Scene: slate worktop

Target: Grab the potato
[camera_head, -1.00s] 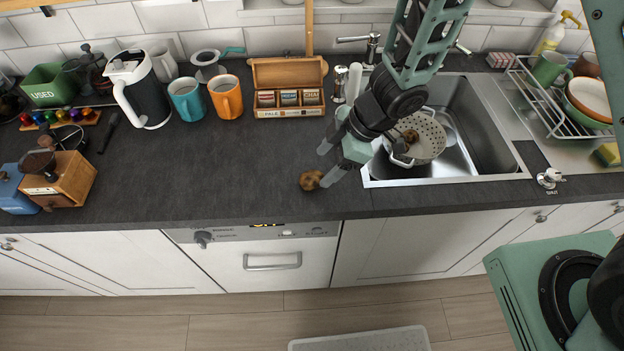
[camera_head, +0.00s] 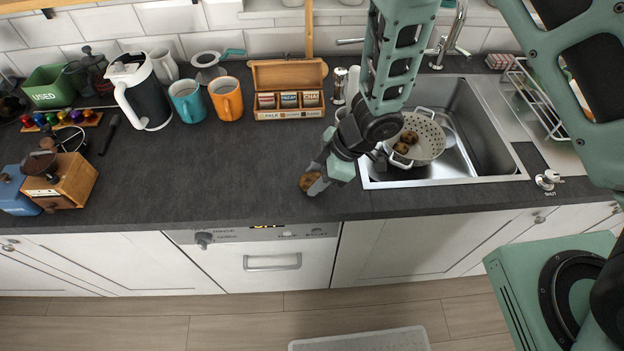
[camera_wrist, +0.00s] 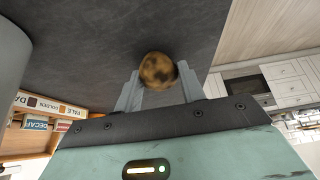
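A brown mottled potato (camera_head: 308,182) lies on the dark worktop near its front edge, partly covered by my gripper in the head view. My gripper (camera_head: 316,178) reaches down to it from the upper right. In the wrist view the potato (camera_wrist: 158,70) sits between the tips of my gripper's two fingers (camera_wrist: 160,84), which stand apart on either side of it. Contact of the fingers with the potato cannot be made out. Other potatoes (camera_head: 410,137) lie in a white colander in the sink.
The colander (camera_head: 430,134) stands in the steel sink (camera_head: 480,140) to the right. A tea box (camera_head: 288,112), an orange mug (camera_head: 226,98) and a teal mug (camera_head: 187,100) stand at the back. The worktop left of the potato is clear.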

